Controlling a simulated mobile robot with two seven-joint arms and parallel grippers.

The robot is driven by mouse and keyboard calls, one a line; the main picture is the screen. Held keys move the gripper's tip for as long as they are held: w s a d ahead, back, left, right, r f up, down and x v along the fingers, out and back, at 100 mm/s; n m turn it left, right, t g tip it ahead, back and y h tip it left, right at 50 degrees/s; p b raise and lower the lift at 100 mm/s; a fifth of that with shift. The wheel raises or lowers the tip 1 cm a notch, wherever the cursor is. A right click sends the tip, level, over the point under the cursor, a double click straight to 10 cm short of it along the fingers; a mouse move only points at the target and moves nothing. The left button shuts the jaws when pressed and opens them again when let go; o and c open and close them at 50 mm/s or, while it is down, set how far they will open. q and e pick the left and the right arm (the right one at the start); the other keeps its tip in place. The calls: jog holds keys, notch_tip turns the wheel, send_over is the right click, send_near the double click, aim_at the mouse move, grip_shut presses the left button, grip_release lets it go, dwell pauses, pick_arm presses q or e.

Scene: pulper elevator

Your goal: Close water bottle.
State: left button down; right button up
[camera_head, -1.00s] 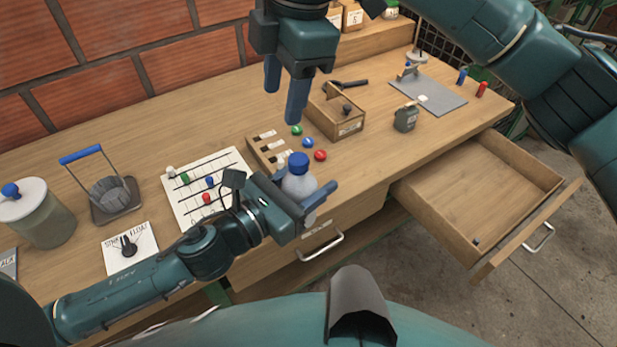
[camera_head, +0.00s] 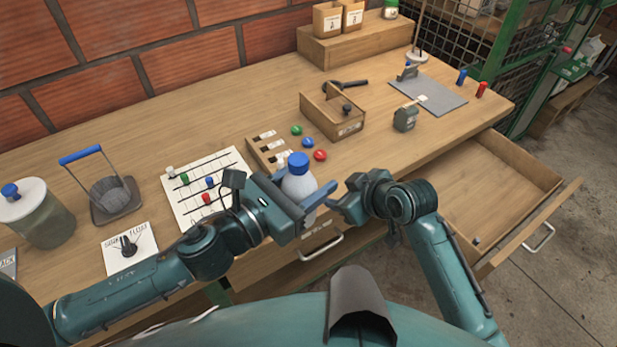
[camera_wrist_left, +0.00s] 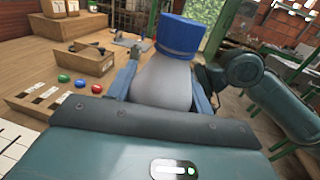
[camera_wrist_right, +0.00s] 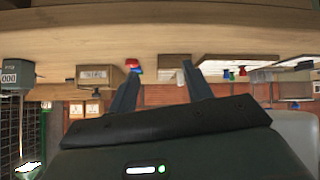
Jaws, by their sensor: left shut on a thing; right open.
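The water bottle (camera_head: 299,186) has a pale, translucent body and a blue cap (camera_head: 298,161) on its top. My left gripper (camera_head: 312,197) is shut around the bottle's body and holds it upright at the table's front edge. In the left wrist view the bottle (camera_wrist_left: 160,82) stands between the fingers with the blue cap (camera_wrist_left: 181,36) above them. I cannot tell how tightly the cap sits. My right gripper (camera_head: 341,203) is just right of the bottle, apart from it, below the cap's height. In the right wrist view its fingers (camera_wrist_right: 160,84) are spread and empty.
An open drawer (camera_head: 495,200) juts out at the right. A wooden box (camera_head: 335,122), coloured buttons (camera_head: 308,142) and a grid board (camera_head: 185,200) lie behind and left of the bottle. A jar (camera_head: 40,215) stands at far left.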

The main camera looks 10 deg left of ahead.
jog(key=s+d+f+m+t+h, duration=0.1)
jog(key=s+d+f+m, duration=0.3)
jog(key=s, duration=0.5)
jog(key=s+d+f+m+t+h, duration=0.2)
jog(key=s+d+f, duration=0.3)
jog(key=s+d, duration=0.4)
jog(key=shift+s+f+m+t, duration=0.25)
jog(key=shift+s+m, duration=0.2)
jog(key=shift+m, duration=0.45)
